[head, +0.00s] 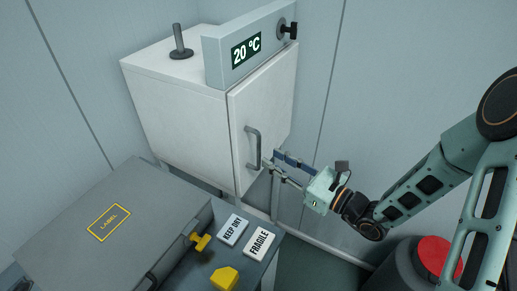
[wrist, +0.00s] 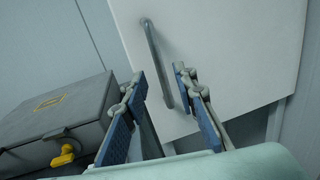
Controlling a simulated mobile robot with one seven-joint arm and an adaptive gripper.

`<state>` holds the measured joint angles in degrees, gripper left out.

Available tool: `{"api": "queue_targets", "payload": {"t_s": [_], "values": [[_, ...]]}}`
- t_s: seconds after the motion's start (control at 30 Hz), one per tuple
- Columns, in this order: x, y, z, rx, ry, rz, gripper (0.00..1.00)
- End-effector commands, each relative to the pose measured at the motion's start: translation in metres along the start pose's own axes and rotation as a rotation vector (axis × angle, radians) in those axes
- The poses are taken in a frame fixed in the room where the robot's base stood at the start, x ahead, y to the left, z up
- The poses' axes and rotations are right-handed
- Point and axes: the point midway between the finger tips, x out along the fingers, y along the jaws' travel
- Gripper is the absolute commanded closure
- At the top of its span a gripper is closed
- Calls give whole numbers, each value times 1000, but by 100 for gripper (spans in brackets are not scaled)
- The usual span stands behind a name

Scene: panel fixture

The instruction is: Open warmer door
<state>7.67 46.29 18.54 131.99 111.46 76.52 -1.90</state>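The warmer (head: 170,85) is a white cabinet with a display reading 20 °C on top. Its door (head: 275,105) looks shut in the head view and also shows in the wrist view (wrist: 235,50). The grey bar handle (head: 250,148) stands upright on the door's left side. My gripper (head: 271,160) is open and empty, just right of the handle's lower part in the head view. In the wrist view, the handle (wrist: 158,55) appears between the two fingertips of my gripper (wrist: 158,76), seemingly beyond them. I cannot tell whether a finger touches it.
A grey case (head: 105,225) with a yellow latch (head: 200,241) lies on the table at lower left. KEEP DRY (head: 232,229) and FRAGILE (head: 260,243) tags lie beside it, near a yellow piece (head: 225,278). A red-topped dark cylinder (head: 434,255) stands at lower right.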

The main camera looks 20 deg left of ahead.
Motion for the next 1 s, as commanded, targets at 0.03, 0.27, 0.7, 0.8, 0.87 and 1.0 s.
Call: {"api": "queue_targets", "payload": {"t_s": [0.03,0.27,0.7,0.8,0.87,1.0], "values": [[11,2,1,0,-2,5,74],[48,1,0,-1,0,4,74],[64,1,0,-1,1,1,74],[64,1,0,-1,1,2,80],[64,1,0,-1,1,2,87],[64,1,0,-1,1,2,100]]}}
